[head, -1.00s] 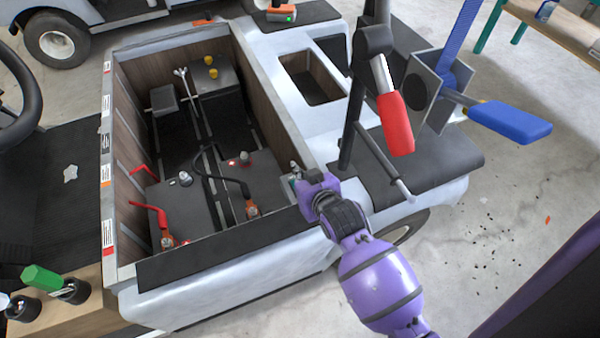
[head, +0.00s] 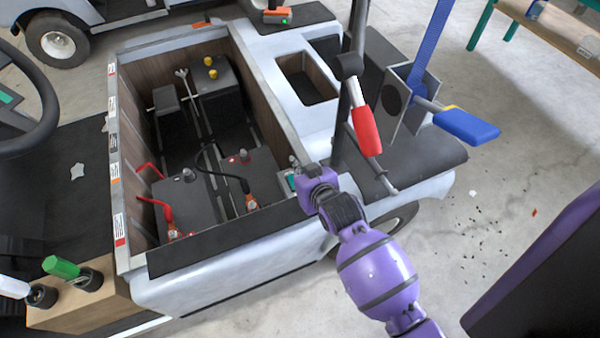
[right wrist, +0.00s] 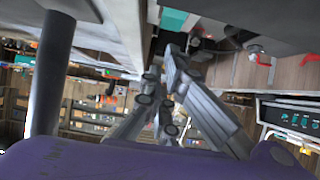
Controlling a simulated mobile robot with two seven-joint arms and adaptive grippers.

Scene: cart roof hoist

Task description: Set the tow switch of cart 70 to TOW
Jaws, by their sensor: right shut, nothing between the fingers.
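The cart (head: 230,280) has an open battery bay, and no number on it can be read. My right gripper (head: 300,172) is at the bay's near right corner, beside a small teal-faced part (head: 291,182) on the rim. I cannot tell whether that part is the tow switch; its markings are too small to read. In the right wrist view my gripper's grey fingers (right wrist: 162,62) are together and empty. A teal patch (right wrist: 174,20) shows just beyond them; contact cannot be told.
Batteries (head: 185,205) with red and black cables sit in the bay. A post with a red handle (head: 366,130) and a blue-handled lever (head: 467,127) stand right of my gripper. Open floor (head: 520,220) lies right.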

